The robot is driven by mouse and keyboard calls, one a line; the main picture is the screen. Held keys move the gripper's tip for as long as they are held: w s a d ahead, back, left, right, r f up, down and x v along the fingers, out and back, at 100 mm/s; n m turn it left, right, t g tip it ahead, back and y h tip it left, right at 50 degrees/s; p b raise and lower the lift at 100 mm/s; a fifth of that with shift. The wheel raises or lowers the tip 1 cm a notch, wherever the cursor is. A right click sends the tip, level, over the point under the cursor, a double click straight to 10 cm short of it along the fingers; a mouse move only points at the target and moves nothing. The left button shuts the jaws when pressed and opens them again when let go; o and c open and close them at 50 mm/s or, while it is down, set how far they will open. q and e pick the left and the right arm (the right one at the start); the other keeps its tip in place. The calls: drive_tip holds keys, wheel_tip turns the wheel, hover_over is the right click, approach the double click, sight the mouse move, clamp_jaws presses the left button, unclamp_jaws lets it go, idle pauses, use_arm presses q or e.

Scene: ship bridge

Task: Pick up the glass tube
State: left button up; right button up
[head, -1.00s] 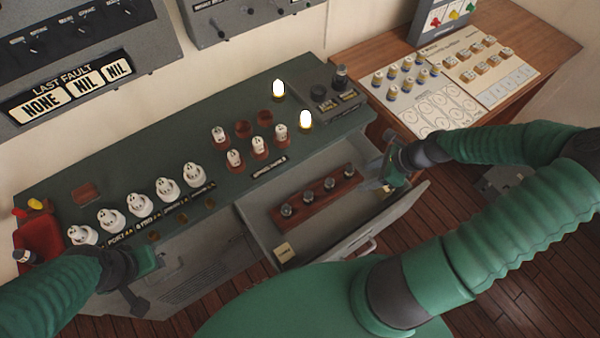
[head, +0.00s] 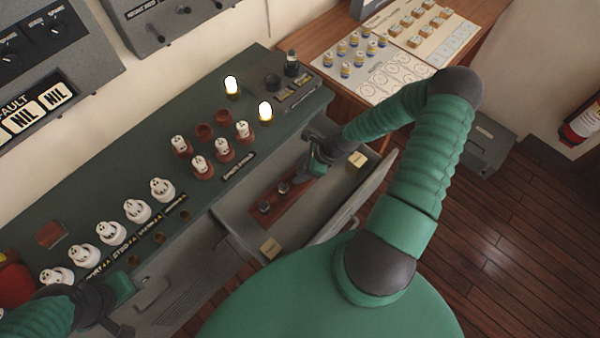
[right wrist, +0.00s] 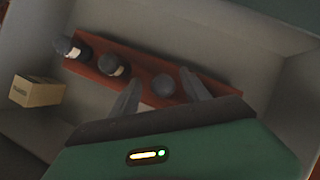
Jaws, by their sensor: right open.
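A reddish-brown rack (head: 285,205) lies in the open drawer and holds small tubes with dark rounded tops. Two tubes (head: 264,207) show in the head view; my right gripper (head: 310,172) hides the rest of the row. In the right wrist view several dark-topped tubes (right wrist: 114,65) stand in the rack (right wrist: 140,62), and one tube (right wrist: 163,85) shows between my open right fingers. I cannot tell how far below the fingertips it is. My left gripper (head: 122,305) is over the console's front edge at lower left; its jaws are unclear.
The drawer (head: 335,205) also holds small cream boxes (head: 271,248) (head: 357,158); its walls are close around my right gripper. White-capped tubes (head: 137,210) and two glowing tubes (head: 265,111) stand on the green console (head: 100,195). A wooden desk (head: 330,75) is beyond.

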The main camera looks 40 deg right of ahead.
drive_tip(key=shift+w+f, duration=0.2)
drive_tip(key=shift+f, duration=0.3)
drive_tip(key=shift+d+f, duration=0.1)
drive_tip(key=shift+d, duration=0.2)
drive_tip(key=shift+c, duration=0.8)
drive_tip(key=c, duration=0.5)
drive_tip(key=shift+a, duration=0.25)
clamp_jaws()
drive_tip(key=shift+d+r, duration=0.1)
drive_tip(key=shift+r, duration=0.1)
